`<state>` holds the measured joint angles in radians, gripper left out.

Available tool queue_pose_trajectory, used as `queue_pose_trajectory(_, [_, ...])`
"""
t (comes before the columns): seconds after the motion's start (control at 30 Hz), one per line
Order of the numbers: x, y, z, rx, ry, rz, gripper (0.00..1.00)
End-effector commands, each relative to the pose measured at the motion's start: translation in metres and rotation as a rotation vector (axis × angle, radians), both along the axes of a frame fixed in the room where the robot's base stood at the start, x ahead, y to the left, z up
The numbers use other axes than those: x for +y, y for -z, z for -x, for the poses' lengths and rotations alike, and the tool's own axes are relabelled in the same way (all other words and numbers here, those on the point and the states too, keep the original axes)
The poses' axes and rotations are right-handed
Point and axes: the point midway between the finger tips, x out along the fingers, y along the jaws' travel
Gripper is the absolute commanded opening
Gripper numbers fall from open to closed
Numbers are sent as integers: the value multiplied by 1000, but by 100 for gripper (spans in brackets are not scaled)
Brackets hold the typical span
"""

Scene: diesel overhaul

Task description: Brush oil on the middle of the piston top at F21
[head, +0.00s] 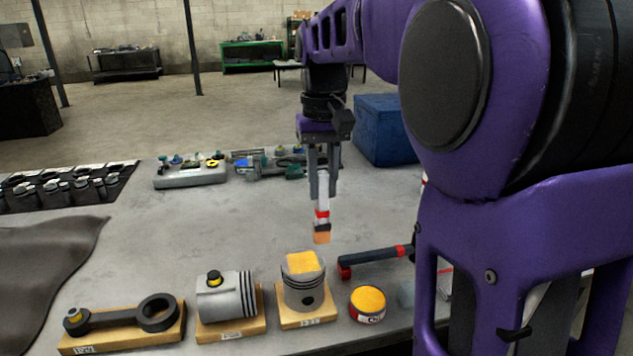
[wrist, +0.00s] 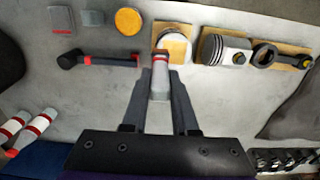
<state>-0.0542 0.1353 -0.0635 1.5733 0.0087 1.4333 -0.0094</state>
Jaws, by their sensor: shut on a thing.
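My gripper (head: 322,192) is shut on a brush (head: 322,216) with a pale handle, a red band, a dark collar and an orange-brown tip pointing down. In the wrist view the brush (wrist: 160,88) sits between the fingers. The upright piston (head: 304,292) stands on a wooden block with a small label, too blurred to read surely. A yellow-orange patch covers much of its top. The brush tip is above and slightly behind the piston, apart from it. The piston also shows in the wrist view (wrist: 174,45), just beyond the brush.
A round tin with an orange top (head: 368,302) stands right of the piston. A dark hammer-like tool with red bands (head: 372,261) lies behind it. Left are a lying piston (head: 226,298) and a connecting rod (head: 120,318) on blocks. A blue bin (head: 385,130) stands behind. The table's middle is clear.

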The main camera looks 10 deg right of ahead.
Motion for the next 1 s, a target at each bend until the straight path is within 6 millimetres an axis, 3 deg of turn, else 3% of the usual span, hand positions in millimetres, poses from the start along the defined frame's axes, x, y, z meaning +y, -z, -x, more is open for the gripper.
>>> queue_pose_trajectory(0.03, [0, -10, 0, 0, 0, 0, 0])
queue_pose_trajectory(0.23, [0, -22, -1, 0, 0, 0, 0])
queue_pose_trajectory(1.0, [0, -21, -1, 0, 0, 0, 0])
